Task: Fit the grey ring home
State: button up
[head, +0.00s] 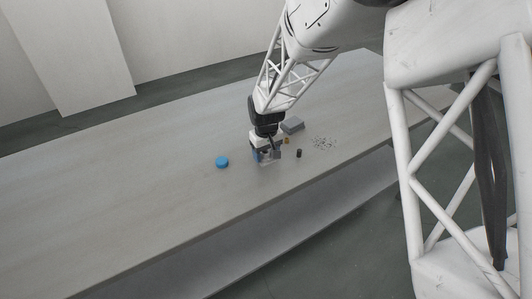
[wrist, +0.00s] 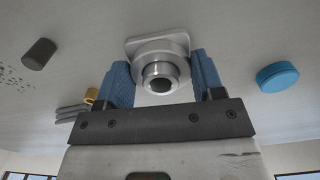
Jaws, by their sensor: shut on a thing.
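In the wrist view the grey ring (wrist: 182,68) is between the blue fingers of my gripper (wrist: 162,78), which is shut on it. A narrower shiny metal tube with a dark round bore (wrist: 160,84) shows at the ring's middle. A pale metal plate with rounded corners (wrist: 134,46) shows behind the ring. I cannot tell whether the ring touches this plate or how far it sits along the tube. In the head view my gripper (head: 265,154) is low over the table, and its fingers hide most of the ring and the metal part.
A blue round piece (head: 222,162) lies left of my gripper on the grey table (head: 130,200). The table's left part is clear.

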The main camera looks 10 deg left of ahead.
dwell(0.3)
jog(key=o, duration=1)
notch_tip(320, 180, up, 8)
jog(key=shift+f, duration=0.15)
dwell(0.7)
